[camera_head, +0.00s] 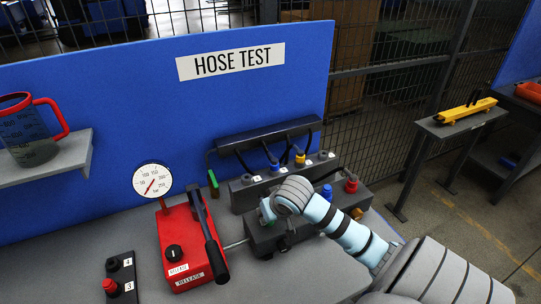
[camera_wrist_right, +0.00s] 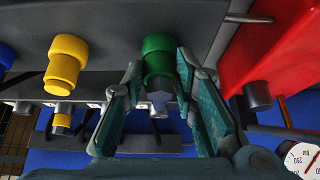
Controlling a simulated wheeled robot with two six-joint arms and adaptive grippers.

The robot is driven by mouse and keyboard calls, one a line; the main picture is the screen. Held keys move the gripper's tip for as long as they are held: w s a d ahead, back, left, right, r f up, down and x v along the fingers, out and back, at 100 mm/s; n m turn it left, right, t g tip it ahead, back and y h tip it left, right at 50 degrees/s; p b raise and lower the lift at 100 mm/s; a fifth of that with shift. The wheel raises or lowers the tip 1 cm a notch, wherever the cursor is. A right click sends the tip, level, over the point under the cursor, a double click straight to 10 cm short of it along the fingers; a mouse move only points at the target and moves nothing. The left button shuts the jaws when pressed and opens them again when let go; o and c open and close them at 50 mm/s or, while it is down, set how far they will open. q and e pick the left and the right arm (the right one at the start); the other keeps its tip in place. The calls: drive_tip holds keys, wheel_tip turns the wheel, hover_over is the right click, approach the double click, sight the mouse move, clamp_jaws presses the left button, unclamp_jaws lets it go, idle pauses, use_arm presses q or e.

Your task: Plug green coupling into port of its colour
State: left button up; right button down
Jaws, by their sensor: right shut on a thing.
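The green coupling (camera_wrist_right: 158,55) is between the fingers of my right gripper (camera_wrist_right: 160,98) in the right wrist view. The fingers are shut on it, one on each side. In the head view my right gripper (camera_head: 268,211) is low over the left part of the dark front block (camera_head: 262,246), and its fingertips and the coupling are mostly hidden. A green piece (camera_head: 213,182) hangs at the left end of the rear grey port strip (camera_head: 240,197). I cannot tell whether it belongs to a hose. My left gripper is not in view.
Beside my right gripper stand blue (camera_head: 327,191), red (camera_head: 351,185) and yellow (camera_head: 357,213) fittings. The red pump (camera_head: 180,240) with its black lever and gauge (camera_head: 152,181) is close on the left. A blue HOSE TEST panel (camera_head: 130,100) closes off the back.

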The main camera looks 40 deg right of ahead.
drive_tip(key=shift+f, duration=0.1)
drive_tip(key=c, duration=1.3)
unclamp_jaws()
drive_tip(key=shift+c, duration=0.2)
drive_tip(key=shift+o, duration=0.7)
drive_tip(key=shift+w+d+f, duration=0.1)
drive_tip(key=shift+w, duration=0.1)
drive_tip(key=shift+s, duration=0.1)
drive_tip(key=shift+s+r, duration=0.1)
drive_tip(key=shift+r, duration=0.15)
drive_tip(key=v, duration=0.9)
drive_tip(key=shift+r+p, duration=0.3)
drive_tip(key=shift+p, duration=0.15)
drive_tip(key=shift+s+f, duration=0.1)
drive_tip(key=shift+s, duration=0.05)
